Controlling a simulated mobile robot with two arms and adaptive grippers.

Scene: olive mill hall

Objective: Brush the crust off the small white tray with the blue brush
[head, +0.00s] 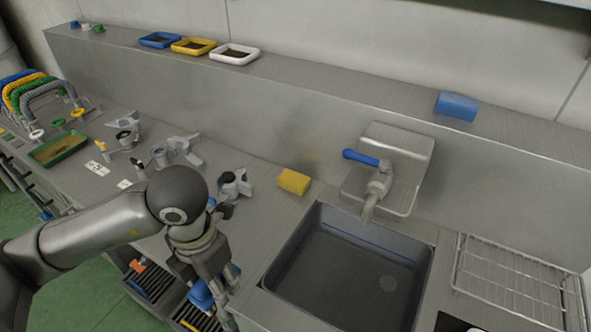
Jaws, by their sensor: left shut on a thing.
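The small white tray (256,55) stands on the back ledge, at the right end of a row of three small trays, with a dark brown crust inside it. My left gripper (222,300) points down in front of the counter's front edge, left of the sink and far from the tray. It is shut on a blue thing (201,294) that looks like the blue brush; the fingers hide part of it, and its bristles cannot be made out. My right gripper is not in view.
Yellow (175,46) and blue (145,39) trays stand beside the white one. A wire rack (515,280) is at right. Metal fittings and a green tray (40,157) crowd the left counter.

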